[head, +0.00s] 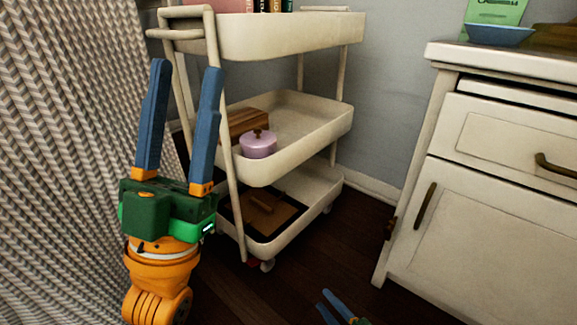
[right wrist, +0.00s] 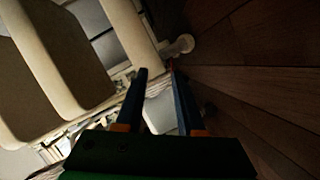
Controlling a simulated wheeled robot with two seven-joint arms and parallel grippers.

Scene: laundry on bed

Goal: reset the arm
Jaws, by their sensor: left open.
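My left gripper (head: 185,67) stands upright at the left of the head view, its two blue fingers spread wide with nothing between them. It is in front of the left end of the cart. My right gripper (head: 326,298) shows only in part at the bottom edge of the head view, low over the dark floor. In the right wrist view its fingers (right wrist: 157,71) are apart and empty, pointing toward the cart's lower parts and the floor. Most of the right arm is hidden below the head view.
A cream three-tier cart (head: 290,40) stands behind the left gripper, with a lilac pot (head: 258,145) on its middle tier. A white cabinet (head: 480,235) is at the right. Woven fabric (head: 65,130) fills the left side. Dark floor (head: 335,250) lies between cart and cabinet.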

